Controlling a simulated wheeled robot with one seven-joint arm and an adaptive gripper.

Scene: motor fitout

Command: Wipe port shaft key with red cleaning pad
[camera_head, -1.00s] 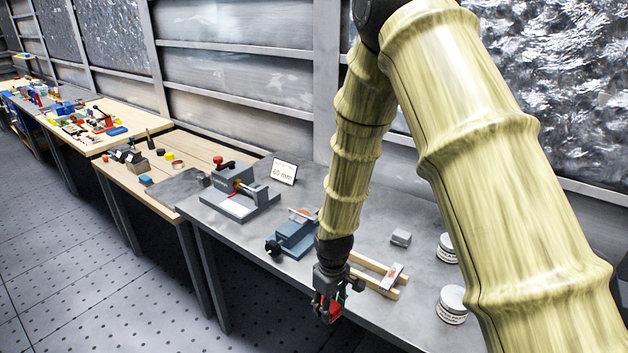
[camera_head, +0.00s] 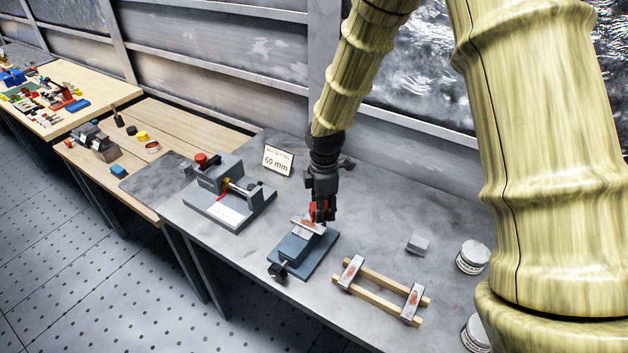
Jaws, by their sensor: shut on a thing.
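My gripper (camera_head: 321,212) points down over the blue vise (camera_head: 303,252) and is shut on a small red pad (camera_head: 318,210). The pad is partly hidden by the fingers. Just below it, a light metal piece with a reddish-brown patch (camera_head: 308,227) lies across the top of the vise. The pad is at or just above this piece; I cannot tell whether they touch. Two similar metal pieces with reddish patches, one on the left (camera_head: 352,271) and one on the right (camera_head: 411,302), lie across two wooden rails. No label shows which piece is the port shaft key.
A grey fixture with a red knob (camera_head: 217,180) stands left of the vise, with a "60 mm" sign (camera_head: 278,160) behind. A grey block (camera_head: 418,244) and white tins (camera_head: 473,257) stand at the right. Bare grey tabletop (camera_head: 378,225) lies right of the vise.

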